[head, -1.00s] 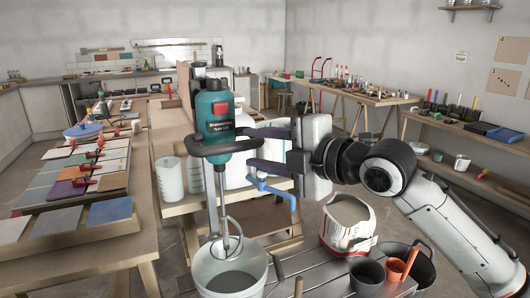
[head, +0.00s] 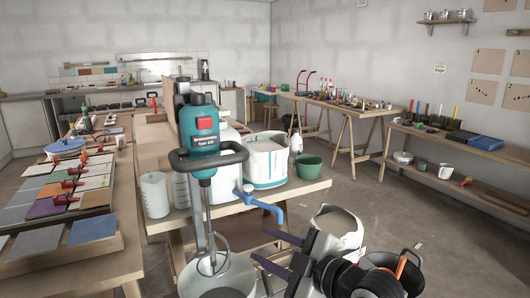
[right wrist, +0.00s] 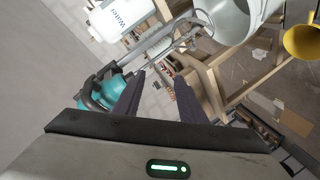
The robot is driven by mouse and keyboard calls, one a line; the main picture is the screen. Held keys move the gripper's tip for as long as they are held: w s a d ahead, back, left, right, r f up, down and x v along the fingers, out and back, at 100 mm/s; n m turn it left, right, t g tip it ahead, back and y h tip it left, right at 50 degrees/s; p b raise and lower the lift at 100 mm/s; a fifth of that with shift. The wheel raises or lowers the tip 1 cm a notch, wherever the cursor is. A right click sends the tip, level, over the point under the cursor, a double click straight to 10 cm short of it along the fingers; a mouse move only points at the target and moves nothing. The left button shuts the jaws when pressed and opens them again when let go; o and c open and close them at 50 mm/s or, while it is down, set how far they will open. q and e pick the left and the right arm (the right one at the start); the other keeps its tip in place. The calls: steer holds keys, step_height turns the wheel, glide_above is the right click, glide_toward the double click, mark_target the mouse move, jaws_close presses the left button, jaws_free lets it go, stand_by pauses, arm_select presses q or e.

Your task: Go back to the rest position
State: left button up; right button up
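My right gripper (head: 258,246) is low in the head view, to the right of the mixer's whisk. Its two dark fingers are apart, with nothing seen between them. In the right wrist view the fingers (right wrist: 161,76) also stand apart and empty. The teal and black mixer (head: 201,143) stands upright, with its whisk (head: 212,262) down in a grey bucket (head: 225,284). It also shows in the right wrist view (right wrist: 98,92), beyond and left of the fingers, and looks apart from them. My left gripper is not in view.
A blue tap (head: 258,201) sticks out below the wooden table edge, close above the right gripper. White tubs (head: 265,162), a green bucket (head: 309,167) and clear jugs (head: 155,194) stand behind.

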steer(key=s+d+f+m+h, duration=0.2)
steer(key=s+d+f+m, duration=0.3)
steer(key=f, duration=0.5)
steer(key=s+d+f+m+g+h, duration=0.1)
steer(key=s+d+f+m+h, duration=0.2)
steer(key=s+f, duration=0.5)
steer(key=s+d+f+m+h, duration=0.1)
steer(key=s+d+f+m, duration=0.35)
steer(key=f, duration=0.65)
steer(key=s+d+f+m+g+h, duration=0.1)
steer(key=s+d+f, duration=0.1)
steer(key=s, duration=0.4)
steer(key=s+d+f+m+h, duration=0.1)
steer(key=s+d+f+m, duration=0.1)
steer(key=s+f, duration=0.2)
steer(key=shift+s+g, duration=0.4)
steer(key=shift+s, duration=0.8)
steer(key=shift+f+m, duration=0.1)
steer(key=shift+m, duration=0.15)
